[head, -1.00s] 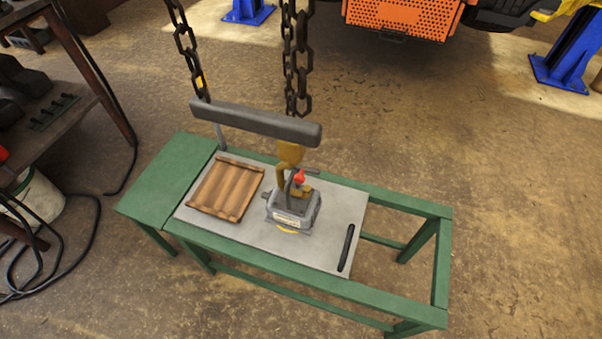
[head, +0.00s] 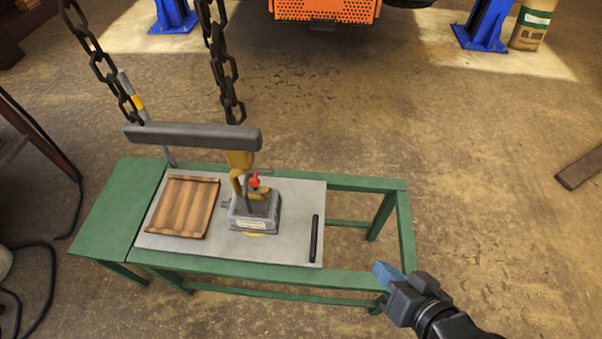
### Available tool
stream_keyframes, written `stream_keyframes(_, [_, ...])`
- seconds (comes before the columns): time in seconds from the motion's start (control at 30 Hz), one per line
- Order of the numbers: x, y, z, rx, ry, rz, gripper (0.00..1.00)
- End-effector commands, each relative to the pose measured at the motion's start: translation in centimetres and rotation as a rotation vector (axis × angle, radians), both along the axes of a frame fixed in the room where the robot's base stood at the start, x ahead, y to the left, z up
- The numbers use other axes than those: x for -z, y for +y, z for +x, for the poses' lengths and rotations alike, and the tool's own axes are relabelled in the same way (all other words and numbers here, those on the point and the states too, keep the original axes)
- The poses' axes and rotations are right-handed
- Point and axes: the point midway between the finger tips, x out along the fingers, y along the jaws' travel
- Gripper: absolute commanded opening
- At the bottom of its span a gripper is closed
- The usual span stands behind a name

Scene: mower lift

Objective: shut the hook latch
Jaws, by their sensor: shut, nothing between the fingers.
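A yellow hook (head: 238,166) hangs from a grey beam (head: 195,136) held by two dark chains. The hook reaches down to the top of a grey lifting device (head: 255,211), which stands on a grey plate (head: 280,250). A small red part (head: 254,180) shows beside the hook; the latch itself is too small to make out clearly. My gripper (head: 380,271) is at the lower right, near the right end of the green bench frame, well apart from the hook. Its blue fingertips are together with nothing between them.
A wooden pallet-like board (head: 183,206) lies on the plate's left side, and a black handle (head: 314,238) on its right. The green bench (head: 115,210) carries the plate. A lever with a yellow band (head: 137,101) stands behind the beam.

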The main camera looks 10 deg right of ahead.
Motion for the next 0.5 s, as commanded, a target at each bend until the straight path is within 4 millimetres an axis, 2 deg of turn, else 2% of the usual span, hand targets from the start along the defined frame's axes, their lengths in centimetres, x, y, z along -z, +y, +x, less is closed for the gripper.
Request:
stream_keyframes(0.03, [0.1,0.4,1.6,-0.003,0.016,0.025,0.0])
stream_keyframes(0.27, [0.8,2.5,7.3,-0.03,0.133,0.15,0.0])
stream_keyframes(0.5, [-0.6,5.2,13.1,-0.081,0.259,0.266,0.0])
